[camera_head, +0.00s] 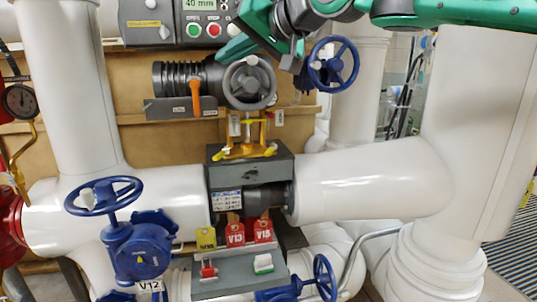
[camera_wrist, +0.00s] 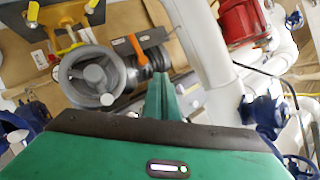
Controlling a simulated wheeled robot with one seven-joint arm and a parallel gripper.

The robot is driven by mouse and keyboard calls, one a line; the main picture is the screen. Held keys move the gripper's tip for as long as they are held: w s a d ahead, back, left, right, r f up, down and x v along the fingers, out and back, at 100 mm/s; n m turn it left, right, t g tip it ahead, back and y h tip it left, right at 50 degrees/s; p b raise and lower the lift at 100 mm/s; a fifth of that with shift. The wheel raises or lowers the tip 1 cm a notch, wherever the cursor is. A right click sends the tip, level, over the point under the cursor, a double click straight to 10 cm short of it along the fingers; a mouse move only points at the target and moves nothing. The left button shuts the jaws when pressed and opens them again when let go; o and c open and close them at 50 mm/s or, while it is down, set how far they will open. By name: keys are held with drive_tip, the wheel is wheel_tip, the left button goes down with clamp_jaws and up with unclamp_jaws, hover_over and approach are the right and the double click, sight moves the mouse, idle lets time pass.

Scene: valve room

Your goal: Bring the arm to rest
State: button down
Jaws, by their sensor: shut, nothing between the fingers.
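My green arm reaches in from the top right of the head view. My gripper (camera_head: 232,50) hangs at the top middle, its green fingers pointing down and left, just above the grey handwheel (camera_head: 249,83). In the wrist view the fingers (camera_wrist: 163,85) are together with nothing between them. There the grey handwheel (camera_wrist: 92,75) is left of the fingers, and an orange lever (camera_wrist: 137,48) is just above them. No contact is visible, though the exact gap cannot be told.
A blue handwheel (camera_head: 333,64) is close right of my gripper. A control box (camera_head: 205,20) with green and red buttons is behind it. White pipes (camera_head: 375,180) fill the middle and right. Another blue handwheel (camera_head: 104,195) and a gauge (camera_head: 20,101) are at left. Tags (camera_head: 235,233) hang low.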

drive_tip(key=w+d+f+m+h, duration=0.15)
drive_tip(key=d+f+h, duration=0.25)
drive_tip(key=d+f, duration=0.65)
drive_tip(key=d+f+m+h, duration=0.25)
drive_tip(key=d+f, duration=0.45)
drive_tip(key=d, duration=0.7)
drive_tip(key=s+d+f+m+g+h, duration=0.1)
drive_tip(key=s+d+f+g+h, duration=0.1)
drive_tip(key=s+d+f, duration=0.35)
drive_tip(key=s+d+f+m+g+h, duration=0.1)
drive_tip(key=s+d+f+g+h, duration=0.15)
drive_tip(key=d+f, duration=0.55)
drive_tip(key=s+d+f+m+g, duration=0.1)
drive_tip(key=s+d+f, duration=0.2)
drive_tip(key=s, duration=0.5)
drive_tip(key=s+d+f+m+g, duration=0.1)
drive_tip(key=s+d+f, duration=0.3)
drive_tip(key=s, duration=0.4)
drive_tip(key=s+d+f+m+g, duration=0.1)
drive_tip(key=s+d+f+g, duration=0.2)
drive_tip(key=s, duration=0.5)
drive_tip(key=shift+s+d+f, duration=0.4)
drive_tip(key=shift+d+f, duration=0.1)
drive_tip(key=shift+f, duration=0.35)
drive_tip(key=shift+w+f, duration=0.25)
drive_tip(key=shift+w, duration=0.4)
